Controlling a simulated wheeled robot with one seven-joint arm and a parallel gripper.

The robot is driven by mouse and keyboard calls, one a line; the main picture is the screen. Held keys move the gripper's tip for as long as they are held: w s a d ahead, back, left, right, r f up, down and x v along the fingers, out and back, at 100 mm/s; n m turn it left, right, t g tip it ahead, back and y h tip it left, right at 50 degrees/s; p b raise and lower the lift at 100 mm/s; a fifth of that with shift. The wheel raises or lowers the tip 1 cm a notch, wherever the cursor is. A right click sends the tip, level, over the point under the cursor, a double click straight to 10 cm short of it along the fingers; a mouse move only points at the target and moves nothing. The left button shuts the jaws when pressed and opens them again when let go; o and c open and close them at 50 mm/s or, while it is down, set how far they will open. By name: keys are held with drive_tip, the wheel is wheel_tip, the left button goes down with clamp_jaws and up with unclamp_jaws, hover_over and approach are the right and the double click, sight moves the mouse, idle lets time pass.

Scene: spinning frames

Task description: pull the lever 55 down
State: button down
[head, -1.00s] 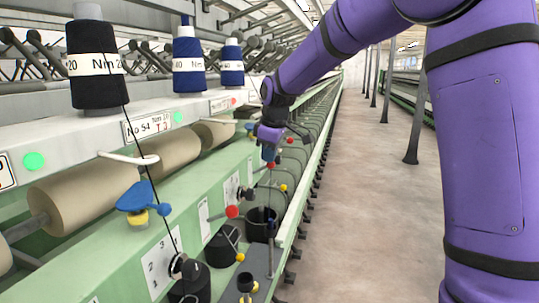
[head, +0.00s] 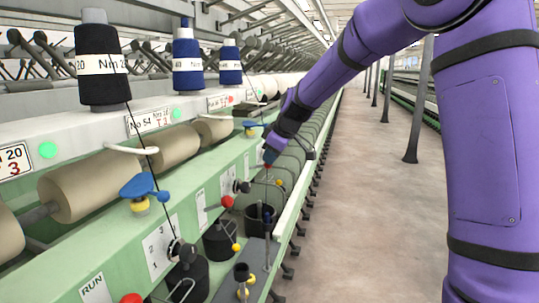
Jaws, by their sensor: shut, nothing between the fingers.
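My gripper (head: 269,158) shows small at the end of my purple arm, low beside the green machine front. Its fingers look closed and empty, pointing down. A lever with a red knob (head: 267,167) is right at the fingertips; I cannot tell whether they touch. A nearer red-knobbed lever (head: 227,201) sticks out from the machine front, clear of the gripper.
Cones of dark yarn (head: 102,65) stand on the upper rail. Beige rollers (head: 90,185) lie below it. Black cups (head: 218,240) and a pale rail (head: 300,200) line the lower front. Another red knob (head: 132,299) is at the bottom edge. The aisle floor (head: 365,220) on the right is clear.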

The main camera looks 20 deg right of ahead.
drive_tip(key=f, duration=0.3)
drive_tip(key=s+d+f, duration=0.1)
drive_tip(key=shift+d+f, duration=0.1)
drive_tip(key=shift+f, duration=0.15)
drive_tip(key=shift+r, duration=0.2)
drive_tip(key=shift+r, duration=0.65)
drive_tip(key=shift+r, duration=0.1)
